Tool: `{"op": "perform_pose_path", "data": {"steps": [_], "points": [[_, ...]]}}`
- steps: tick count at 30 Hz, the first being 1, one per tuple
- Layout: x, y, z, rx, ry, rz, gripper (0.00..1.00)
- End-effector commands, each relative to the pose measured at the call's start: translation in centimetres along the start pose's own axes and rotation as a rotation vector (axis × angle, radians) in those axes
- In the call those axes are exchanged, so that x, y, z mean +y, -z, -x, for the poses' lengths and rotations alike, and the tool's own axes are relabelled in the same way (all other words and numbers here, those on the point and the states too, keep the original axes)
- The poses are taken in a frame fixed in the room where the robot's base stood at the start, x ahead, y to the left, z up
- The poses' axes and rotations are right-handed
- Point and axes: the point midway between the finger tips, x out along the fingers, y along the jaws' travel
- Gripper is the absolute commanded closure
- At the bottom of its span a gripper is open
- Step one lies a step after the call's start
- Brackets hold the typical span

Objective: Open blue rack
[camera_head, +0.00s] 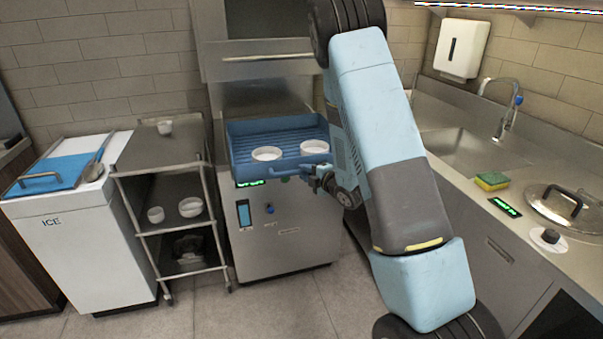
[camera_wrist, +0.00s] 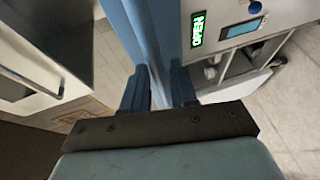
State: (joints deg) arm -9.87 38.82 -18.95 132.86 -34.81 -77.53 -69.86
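The blue rack (camera_head: 240,160) is a shallow tray with a ribbed floor, at the opening of the steel machine in the head view. Two white bowls (camera_head: 267,153) (camera_head: 314,146) stand in it. My gripper (camera_head: 312,170) is at the rack's front edge, right of its middle. In the wrist view the rack's blue edge (camera_wrist: 146,35) runs down between the two fingers of my gripper (camera_wrist: 158,88). The fingers are apart, one on each side of the blue edge. Whether they press on it cannot be told. The contact is partly hidden by my wrist in the head view.
The steel machine (camera_head: 285,240) has a small display and a blue knob on its front. A wire-framed cart (camera_head: 172,222) with bowls and a white ice bin (camera_head: 80,250) stand at left. A sink counter (camera_head: 480,190) runs along the right. The floor in front is clear.

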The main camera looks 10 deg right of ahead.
Motion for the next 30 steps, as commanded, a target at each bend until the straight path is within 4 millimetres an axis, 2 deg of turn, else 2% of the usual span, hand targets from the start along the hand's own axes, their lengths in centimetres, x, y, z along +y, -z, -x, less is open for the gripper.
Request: {"op": "perform_pose_path", "data": {"steps": [9,15,21,30], "points": [[-0.1,0.0,6.4,-0.002,0.001,-0.001,0.73],[-0.1,0.0,9.5,-0.001,0.001,-0.001,0.73],[-0.1,0.1,11.1,0.000,0.001,0.001,0.73],[-0.2,0.1,11.4,0.000,0.001,0.000,0.73]]}}
